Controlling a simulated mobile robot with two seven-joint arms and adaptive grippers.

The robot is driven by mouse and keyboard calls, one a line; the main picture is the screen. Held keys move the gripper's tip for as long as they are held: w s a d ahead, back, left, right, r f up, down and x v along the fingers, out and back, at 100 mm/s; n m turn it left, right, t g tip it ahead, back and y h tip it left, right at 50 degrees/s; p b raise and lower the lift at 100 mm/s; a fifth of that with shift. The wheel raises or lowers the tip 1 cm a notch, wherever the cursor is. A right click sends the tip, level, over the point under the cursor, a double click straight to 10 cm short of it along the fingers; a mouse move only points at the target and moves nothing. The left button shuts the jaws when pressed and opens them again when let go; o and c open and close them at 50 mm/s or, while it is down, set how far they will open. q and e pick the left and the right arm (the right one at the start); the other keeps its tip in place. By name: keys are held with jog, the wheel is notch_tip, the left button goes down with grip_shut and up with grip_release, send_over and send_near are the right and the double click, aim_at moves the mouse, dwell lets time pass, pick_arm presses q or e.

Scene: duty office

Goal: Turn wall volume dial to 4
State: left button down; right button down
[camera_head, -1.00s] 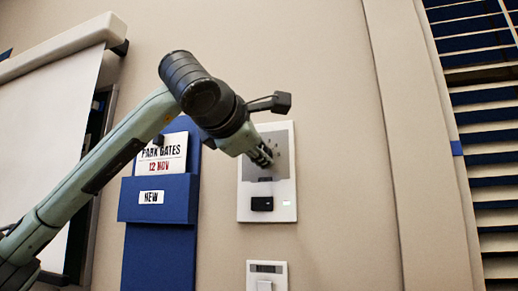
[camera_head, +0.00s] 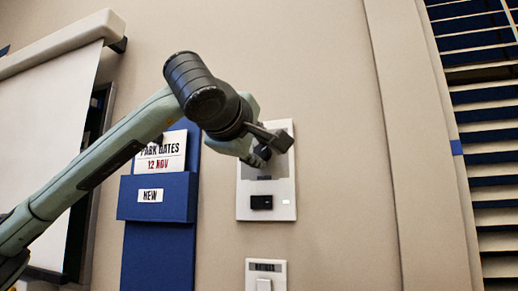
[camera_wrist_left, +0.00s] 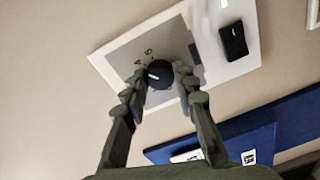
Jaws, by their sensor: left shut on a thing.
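The wall volume dial (camera_wrist_left: 159,74) is a round black knob with a white pointer line, on a grey face in the left wrist view. Numerals, seemingly 4 and 6, show beside it. The pointer line lies toward the picture's left; its exact setting is hard to read. My left gripper (camera_wrist_left: 162,78) is shut on the dial, one finger on each side. In the head view my left gripper (camera_head: 263,155) is at the white-framed wall panel (camera_head: 284,211), and my wrist hides the dial. My right gripper is not in view.
A black switch (camera_head: 261,202) and a small bright light (camera_head: 285,202) sit low on the panel. A smaller white wall plate (camera_head: 266,278) is below. A blue holder (camera_head: 160,240) with a "PARK GATES" card (camera_head: 160,162) hangs left, behind my arm.

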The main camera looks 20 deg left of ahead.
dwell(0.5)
pick_arm(q)
jog(key=c, duration=1.2)
grip_release()
jog(key=shift+s, duration=0.1)
jog(key=s, duration=1.2)
jog(key=shift+d+r, duration=0.15)
jog(key=shift+r, duration=0.05)
jog(key=shift+w, duration=0.1)
